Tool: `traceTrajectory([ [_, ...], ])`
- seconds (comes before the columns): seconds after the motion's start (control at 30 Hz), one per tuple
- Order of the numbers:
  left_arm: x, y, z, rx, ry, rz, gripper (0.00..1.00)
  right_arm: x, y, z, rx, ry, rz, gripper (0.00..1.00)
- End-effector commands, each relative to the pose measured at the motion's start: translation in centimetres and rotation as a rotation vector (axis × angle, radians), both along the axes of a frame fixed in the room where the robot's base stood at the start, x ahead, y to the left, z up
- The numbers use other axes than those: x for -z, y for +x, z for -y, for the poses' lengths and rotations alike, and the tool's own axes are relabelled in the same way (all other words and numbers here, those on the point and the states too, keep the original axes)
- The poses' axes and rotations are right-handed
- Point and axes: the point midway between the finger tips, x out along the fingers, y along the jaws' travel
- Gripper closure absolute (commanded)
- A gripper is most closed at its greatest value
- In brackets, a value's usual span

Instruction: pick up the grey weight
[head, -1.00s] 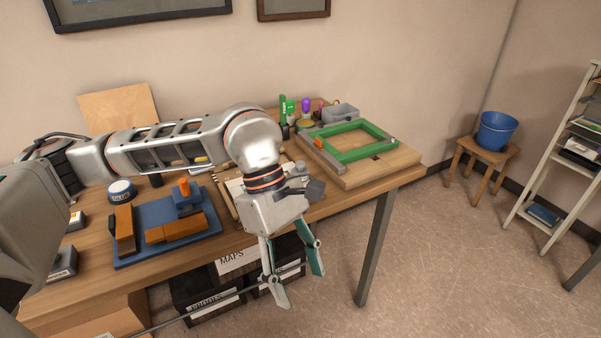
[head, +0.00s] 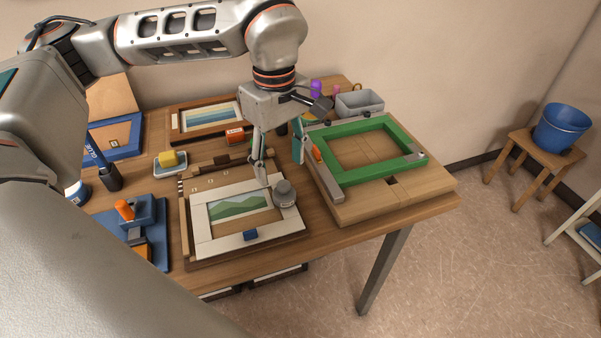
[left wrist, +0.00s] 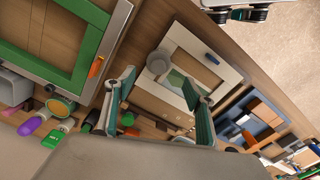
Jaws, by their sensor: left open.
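The grey weight (head: 285,194) is a small round knobbed piece. It rests on the right side of the white mat (head: 206,250) around a green landscape picture (head: 240,203). It also shows in the left wrist view (left wrist: 159,62), between and beyond the fingers. My left gripper (head: 281,168) points down with its fingers spread and empty, just behind and apparently above the weight. The open fingers also show in the left wrist view (left wrist: 160,88). I see no contact with the weight.
A green frame (head: 352,178) on a wooden board stands close to the right. A small blue block (head: 250,235) lies on the mat's front edge. A yellow block (head: 170,159) sits left.

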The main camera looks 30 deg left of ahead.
Motion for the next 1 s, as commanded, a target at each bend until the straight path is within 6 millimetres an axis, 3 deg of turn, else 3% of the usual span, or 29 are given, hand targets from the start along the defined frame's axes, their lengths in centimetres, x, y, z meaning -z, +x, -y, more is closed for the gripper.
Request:
traceTrajectory([
  [0.3, 2.7, -0.1, 0.0, 0.001, 0.0, -0.003, 0.46, 1.4, -1.4, 0.0, -0.002, -0.004, -0.033, 0.6],
  [0.7, 7.5, 0.1, 0.3, 0.0, -0.001, -0.003, 0.46, 0.2, -0.8, -0.1, -0.003, -0.001, -0.016, 0.6],
  [1.0, 7.8, 0.2, 0.3, 0.0, -0.001, 0.0, 0.49, 0.0, -0.7, -0.1, -0.002, 0.0, -0.012, 0.6],
])
